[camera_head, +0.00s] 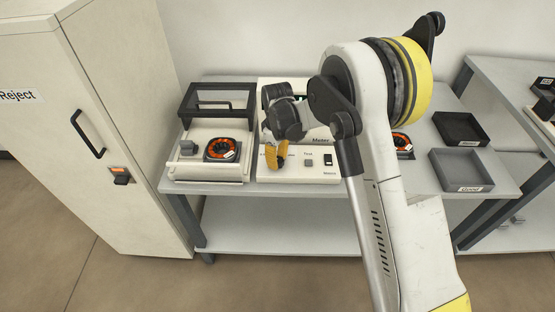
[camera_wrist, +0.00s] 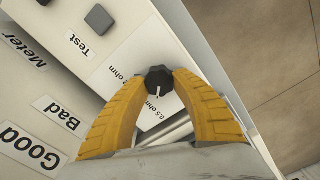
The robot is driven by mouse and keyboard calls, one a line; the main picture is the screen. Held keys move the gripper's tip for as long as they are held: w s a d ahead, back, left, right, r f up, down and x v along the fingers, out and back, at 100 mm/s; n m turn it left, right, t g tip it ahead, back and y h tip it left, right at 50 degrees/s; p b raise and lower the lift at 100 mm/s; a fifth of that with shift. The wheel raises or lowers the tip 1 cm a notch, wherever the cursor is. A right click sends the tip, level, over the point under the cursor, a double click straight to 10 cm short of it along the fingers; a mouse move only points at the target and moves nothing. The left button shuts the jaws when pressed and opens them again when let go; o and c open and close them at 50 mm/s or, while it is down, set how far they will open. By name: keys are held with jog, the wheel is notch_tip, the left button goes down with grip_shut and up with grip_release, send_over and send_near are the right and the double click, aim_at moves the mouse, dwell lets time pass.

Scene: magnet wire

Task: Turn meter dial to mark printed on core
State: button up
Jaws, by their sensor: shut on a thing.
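A second orange core (camera_head: 402,142) is partly behind my arm. A dark tray (camera_head: 460,128) and a grey "Good" tray (camera_head: 461,184) stand at right. The "Reject" cabinet (camera_head: 110,190) is at left. The meter has a "Test" button (camera_wrist: 99,19) and "Good" and "Bad" labels.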

jog(key=shift+n, duration=0.3)
dwell(0.4)
jog(key=o, duration=1.2)
notch_tip(320, 180, up, 12)
jog(key=shift+r, duration=0.1)
